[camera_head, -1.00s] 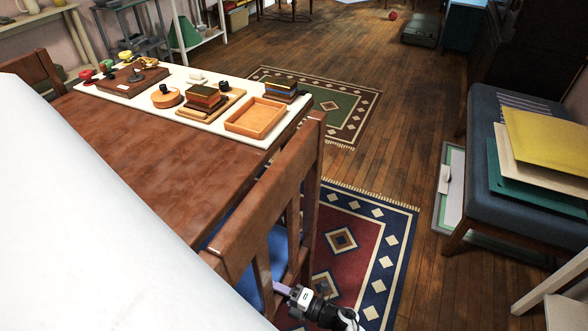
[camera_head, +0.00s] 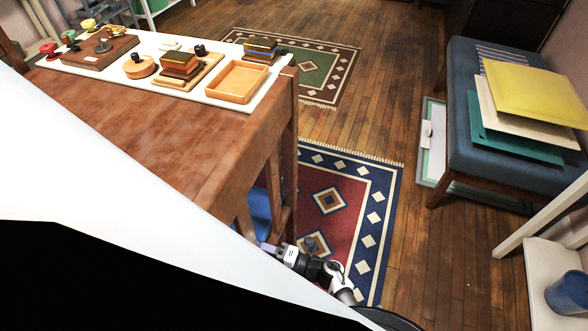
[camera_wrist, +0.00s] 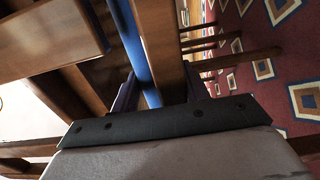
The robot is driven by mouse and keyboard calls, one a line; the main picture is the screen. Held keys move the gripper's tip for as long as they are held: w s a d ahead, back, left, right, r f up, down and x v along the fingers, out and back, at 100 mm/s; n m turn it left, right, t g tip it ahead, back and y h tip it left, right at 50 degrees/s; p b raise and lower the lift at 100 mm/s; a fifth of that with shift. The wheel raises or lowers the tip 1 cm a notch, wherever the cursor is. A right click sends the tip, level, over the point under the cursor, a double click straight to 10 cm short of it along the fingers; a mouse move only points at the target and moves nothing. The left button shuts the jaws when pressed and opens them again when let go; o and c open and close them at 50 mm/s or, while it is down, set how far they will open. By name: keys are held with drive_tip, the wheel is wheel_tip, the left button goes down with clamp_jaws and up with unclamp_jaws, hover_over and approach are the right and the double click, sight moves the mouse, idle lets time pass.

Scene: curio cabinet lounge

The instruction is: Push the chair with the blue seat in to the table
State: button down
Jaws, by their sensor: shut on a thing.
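The wooden chair (camera_head: 288,135) stands at the near right end of the brown table (camera_head: 150,130), its back rail seen close against the table edge. Its blue seat (camera_head: 260,210) shows only as a small patch between the back posts; the rest is hidden. My gripper (camera_head: 268,248) is low at the chair's back. In the wrist view my gripper (camera_wrist: 160,98) is shut on an upright wooden part of the chair (camera_wrist: 168,45), one finger on each side. A blue strip of the seat (camera_wrist: 131,45) runs behind it.
A patterned red and blue rug (camera_head: 340,210) lies right of the chair. A blue bench (camera_head: 462,130) with folders stands farther right, and a white shelf with a blue cup (camera_head: 568,292) is at near right. A wooden tray (camera_head: 237,82) and stamps sit on the table. Floor between is clear.

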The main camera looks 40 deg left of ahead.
drive_tip(key=shift+s+a+f, duration=0.1)
drive_tip(key=shift+s+a, duration=0.1)
drive_tip(key=shift+s, duration=0.15)
drive_tip(key=c, duration=0.7)
unclamp_jaws()
drive_tip(key=shift+w, duration=0.1)
drive_tip(key=shift+w+d, duration=0.1)
drive_tip(key=shift+d, duration=0.05)
drive_tip(key=shift+w+d, duration=0.15)
drive_tip(key=shift+d, duration=0.25)
drive_tip(key=b+v, duration=0.1)
drive_tip(key=v, duration=1)
drive_tip(key=shift+d+b, duration=0.1)
drive_tip(key=shift+b, duration=0.2)
